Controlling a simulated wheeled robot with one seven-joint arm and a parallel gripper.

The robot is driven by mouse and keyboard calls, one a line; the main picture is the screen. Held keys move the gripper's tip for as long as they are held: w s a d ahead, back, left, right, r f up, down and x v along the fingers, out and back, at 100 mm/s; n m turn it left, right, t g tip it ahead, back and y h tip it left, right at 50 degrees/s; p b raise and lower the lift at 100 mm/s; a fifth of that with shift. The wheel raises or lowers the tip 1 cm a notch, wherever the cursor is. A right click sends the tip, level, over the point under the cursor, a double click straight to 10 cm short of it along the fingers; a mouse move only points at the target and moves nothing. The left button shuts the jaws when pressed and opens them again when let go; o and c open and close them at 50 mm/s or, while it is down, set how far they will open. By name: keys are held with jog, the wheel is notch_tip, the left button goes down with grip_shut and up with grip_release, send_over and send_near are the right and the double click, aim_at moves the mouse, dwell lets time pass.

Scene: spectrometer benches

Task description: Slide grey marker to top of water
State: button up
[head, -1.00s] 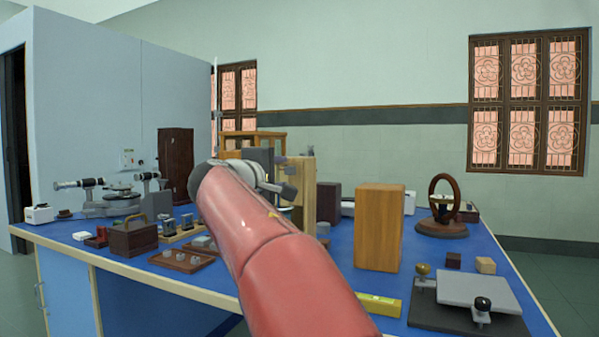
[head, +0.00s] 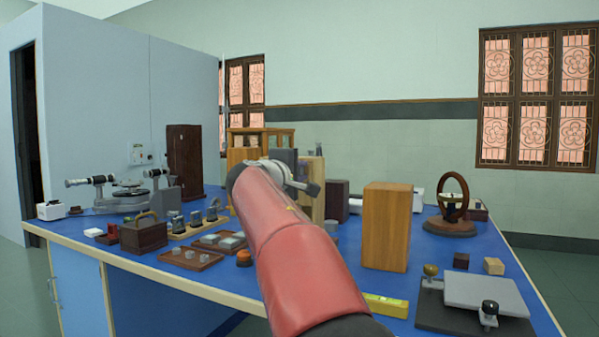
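My red arm reaches forward over the blue bench (head: 340,243). My gripper (head: 303,184) is at its far grey end, in front of wooden boxes; its fingers are hidden or too small to make out, so I cannot see whether it is open or holds anything. I cannot pick out a grey marker or anything clearly water. Part of the bench behind my arm is hidden.
A tall wooden block (head: 386,226) stands right of my arm, with a yellow level (head: 386,305) near it. Farther right are a grey plate device (head: 486,293) and a wheel instrument (head: 452,207). Small trays (head: 191,257) and a spectrometer (head: 121,194) stand left.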

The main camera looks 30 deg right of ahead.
grip_shut()
jog(key=shift+f, duration=0.1)
notch_tip(320, 180, down, 3)
jog(key=b, duration=0.3)
jog(key=shift+f, duration=0.2)
jog(key=o, duration=0.7)
grip_release()
